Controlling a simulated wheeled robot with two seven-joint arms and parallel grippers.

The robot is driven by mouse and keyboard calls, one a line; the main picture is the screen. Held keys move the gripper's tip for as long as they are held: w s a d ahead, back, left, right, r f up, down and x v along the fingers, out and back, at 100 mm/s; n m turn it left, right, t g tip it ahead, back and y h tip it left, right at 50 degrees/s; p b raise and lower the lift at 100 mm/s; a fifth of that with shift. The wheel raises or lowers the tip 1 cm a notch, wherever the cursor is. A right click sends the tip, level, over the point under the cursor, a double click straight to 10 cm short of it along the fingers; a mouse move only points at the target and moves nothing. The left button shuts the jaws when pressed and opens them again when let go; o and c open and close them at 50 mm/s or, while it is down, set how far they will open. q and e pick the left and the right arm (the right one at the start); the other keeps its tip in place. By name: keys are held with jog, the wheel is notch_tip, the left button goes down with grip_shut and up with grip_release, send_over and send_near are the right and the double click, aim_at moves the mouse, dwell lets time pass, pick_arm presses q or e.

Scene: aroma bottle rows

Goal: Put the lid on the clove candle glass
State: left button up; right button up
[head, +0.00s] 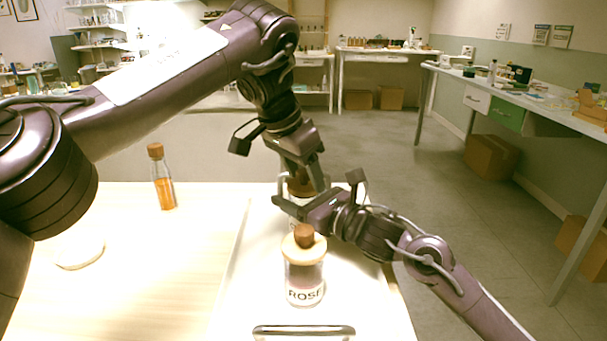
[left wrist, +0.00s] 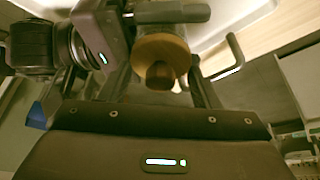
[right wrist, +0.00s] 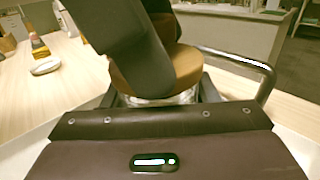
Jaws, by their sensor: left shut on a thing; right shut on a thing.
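A glass (head: 294,222) with its label hidden stands on the tray behind the rose candle; I cannot read it as clove. My right gripper (head: 304,208) is shut on this glass, and its pale rim (right wrist: 160,98) shows between the fingers in the right wrist view. A round wooden lid (right wrist: 186,64) is directly over the glass, close to or touching the rim; I cannot tell if it is seated. My left gripper (head: 302,182) reaches down from above and is shut on the lid, whose dark knob (left wrist: 160,75) shows in the left wrist view.
The lidded rose candle glass (head: 305,278) stands just in front of my grippers. The tray (head: 258,270) has a metal handle (head: 303,330) at its near end. A corked bottle with orange liquid (head: 164,185) and a pale round disc (head: 80,252) are at left on the table.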

pick_arm(q)
jog(key=shift+s+f, duration=0.1)
jog(key=shift+f, duration=0.85)
dwell(1.2)
jog(key=shift+r, duration=0.2)
jog(key=shift+r, duration=0.2)
jog(key=shift+r, duration=0.35)
jog(key=shift+r, duration=0.25)
dwell(0.6)
